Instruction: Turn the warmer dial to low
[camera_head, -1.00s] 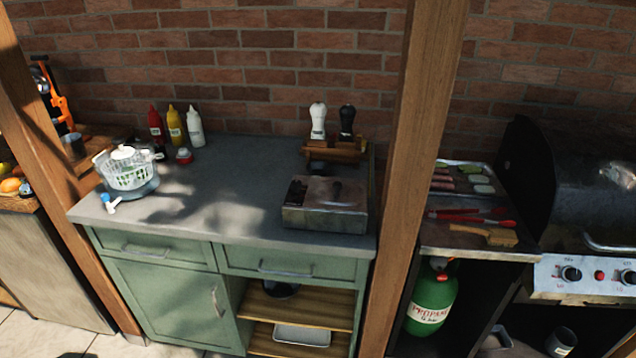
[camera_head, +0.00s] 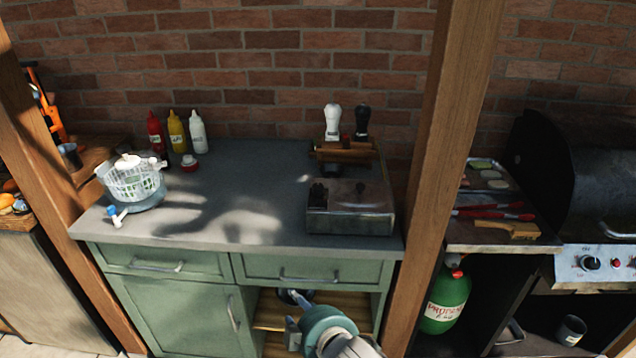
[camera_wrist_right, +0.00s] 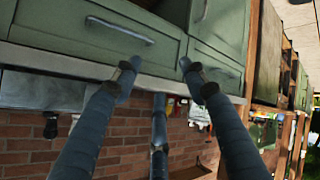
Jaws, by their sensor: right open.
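The warmer (camera_head: 350,222) is a low, worn metal box on the right end of the grey counter, with a handle on its lid. I cannot make out its dial clearly in the head view. My right gripper (camera_head: 292,312) is at the bottom of the head view, in front of the green cabinet and below the counter top, apart from the warmer. In the right wrist view, which is upside down, its dark fingers (camera_wrist_right: 158,95) are spread and empty. The warmer shows there as a grey box (camera_wrist_right: 45,92) at the left. My left gripper is not in view.
A wooden post (camera_head: 440,180) stands just right of the warmer. A wooden rack (camera_head: 345,153) with two shakers is behind it. A salad spinner (camera_head: 133,183) and sauce bottles (camera_head: 177,132) are at the left. The counter's middle (camera_head: 240,205) is clear.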

